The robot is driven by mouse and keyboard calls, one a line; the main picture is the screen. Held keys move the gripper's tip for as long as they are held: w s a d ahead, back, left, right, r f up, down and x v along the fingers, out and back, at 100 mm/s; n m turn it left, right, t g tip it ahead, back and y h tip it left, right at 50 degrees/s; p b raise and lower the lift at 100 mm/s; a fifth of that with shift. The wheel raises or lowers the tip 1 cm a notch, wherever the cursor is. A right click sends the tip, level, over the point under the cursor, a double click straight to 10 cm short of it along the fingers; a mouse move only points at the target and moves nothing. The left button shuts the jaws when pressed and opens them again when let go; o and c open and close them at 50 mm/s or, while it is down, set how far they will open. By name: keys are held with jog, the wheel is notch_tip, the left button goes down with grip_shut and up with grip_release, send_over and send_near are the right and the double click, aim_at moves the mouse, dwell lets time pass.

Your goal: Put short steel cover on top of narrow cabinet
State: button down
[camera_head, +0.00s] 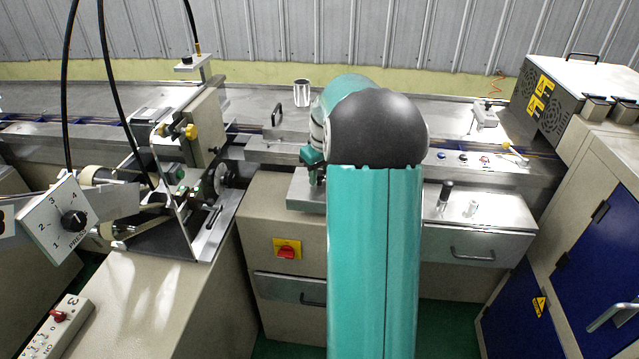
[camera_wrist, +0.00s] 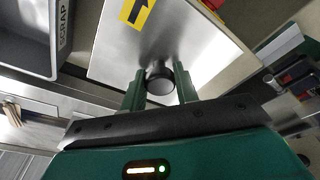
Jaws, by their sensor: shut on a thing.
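My gripper (camera_wrist: 160,88) is shut on the black round knob (camera_wrist: 160,80) of the short steel cover (camera_wrist: 115,50), with one finger on each side. The cover is a flat, shiny plate with a yellow arrow sticker in the wrist view. In the head view, part of the cover (camera_head: 304,197) shows below my gripper (camera_head: 313,168), left of my teal arm, which hides the rest. It is at the top front of a beige cabinet (camera_head: 262,215) with a red switch, probably the narrow cabinet. I cannot tell whether it rests there or hangs just above.
Right of my arm is a steel-topped unit (camera_head: 485,215) with a black knob and a drawer handle. A machine with rollers (camera_head: 200,190) stands left. A steel cup (camera_head: 302,93) stands behind. A blue-doored cabinet (camera_head: 605,230) bounds the right. A grey SCRAP bin (camera_wrist: 62,45) is close in the wrist view.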

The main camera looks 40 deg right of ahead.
aim_at(319, 184)
jog(key=shift+w+d+f, duration=0.1)
jog(key=shift+w+f, duration=0.05)
jog(key=shift+f, duration=1.45)
jog(key=shift+f, duration=0.1)
jog(key=c, duration=1.1)
grip_release()
jog(key=shift+f, duration=0.1)
jog(key=shift+o, duration=0.2)
notch_tip(319, 184, up, 12)
jog(key=s, duration=0.2)
jog(key=a+r, duration=0.4)
jog(key=a, duration=0.6)
jog(key=s+a+r+t, duration=0.1)
jog(key=s+a, duration=0.1)
jog(key=a, duration=0.4)
jog(key=s+a+r, duration=0.2)
jog(key=s+a, duration=0.1)
jog(key=a, duration=0.4)
jog(key=s+a+f+n+t, duration=0.1)
jog(key=s+a+f, duration=0.3)
jog(key=s+a, duration=0.9)
jog(key=shift+a+t, duration=0.8)
jog(key=shift+a, duration=0.05)
